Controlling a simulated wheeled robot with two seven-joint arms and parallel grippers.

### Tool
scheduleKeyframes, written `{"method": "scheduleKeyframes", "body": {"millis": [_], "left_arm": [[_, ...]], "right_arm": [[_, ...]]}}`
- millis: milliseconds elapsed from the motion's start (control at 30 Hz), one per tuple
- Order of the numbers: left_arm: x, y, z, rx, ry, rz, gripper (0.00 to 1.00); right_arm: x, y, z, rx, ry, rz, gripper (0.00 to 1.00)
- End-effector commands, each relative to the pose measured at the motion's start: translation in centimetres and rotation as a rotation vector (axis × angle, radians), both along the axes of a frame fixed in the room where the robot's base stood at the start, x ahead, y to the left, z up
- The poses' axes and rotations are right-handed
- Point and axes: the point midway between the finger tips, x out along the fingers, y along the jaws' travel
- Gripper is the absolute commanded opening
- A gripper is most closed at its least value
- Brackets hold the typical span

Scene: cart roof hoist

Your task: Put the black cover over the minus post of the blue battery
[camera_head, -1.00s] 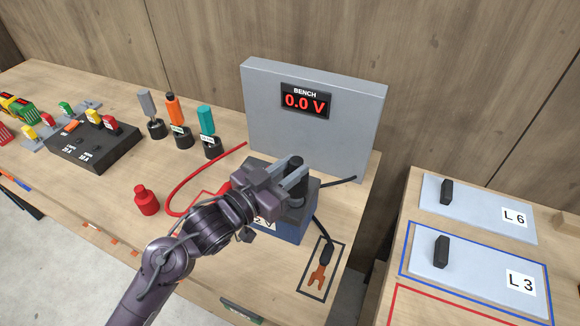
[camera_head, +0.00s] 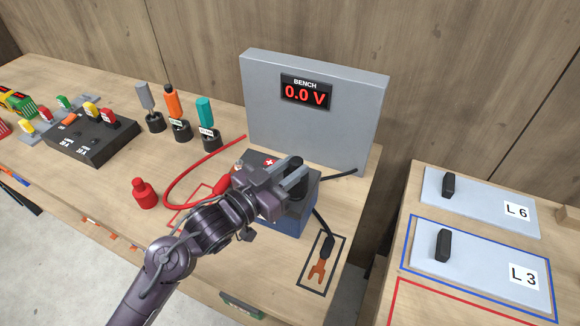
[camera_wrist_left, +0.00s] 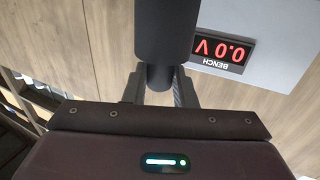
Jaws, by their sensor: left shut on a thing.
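The blue battery (camera_head: 296,222) stands on the bench in front of the grey meter panel, with a red plus mark (camera_head: 269,161) on its top. My left gripper (camera_head: 292,180) is over the right part of the battery top, shut on the narrow neck of the black cover (camera_head: 296,190). The cover is upright, and its wide part also shows in the left wrist view (camera_wrist_left: 166,28). The minus post is hidden, and I cannot tell whether the cover is around it or above it. My right gripper is out of view.
The red cover (camera_head: 143,194) stands left of the battery. The black lead's orange lug (camera_head: 319,270) lies inside a black outline at the right. The red lead (camera_head: 185,177) curves left of the battery. The grey panel (camera_head: 340,120) reading 0.0 V rises behind.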

Motion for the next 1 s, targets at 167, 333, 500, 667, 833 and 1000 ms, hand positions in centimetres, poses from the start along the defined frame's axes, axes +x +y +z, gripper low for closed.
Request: {"method": "scheduleKeyframes", "body": {"millis": [167, 333, 500, 667, 833, 1000], "left_arm": [[0.0, 0.0, -0.5, 0.0, 0.0, 0.0, 0.02], [0.0, 0.0, -1.0, 0.0, 0.0, 0.0, 0.02], [0.0, 0.0, -1.4, -0.001, 0.001, 0.0, 0.02], [0.0, 0.0, -1.4, 0.0, 0.001, 0.0, 0.41], [0.0, 0.0, -1.3, 0.0, 0.0, 0.0, 0.5], [-0.1, 0.1, -1.4, 0.0, 0.0, 0.0, 0.5]], "right_arm": [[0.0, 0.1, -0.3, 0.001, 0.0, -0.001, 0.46], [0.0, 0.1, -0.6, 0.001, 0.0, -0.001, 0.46], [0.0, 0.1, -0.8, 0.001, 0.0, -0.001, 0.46], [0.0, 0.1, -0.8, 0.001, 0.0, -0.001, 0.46], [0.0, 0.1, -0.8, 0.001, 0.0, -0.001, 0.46], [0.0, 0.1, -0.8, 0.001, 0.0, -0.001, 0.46]]}}
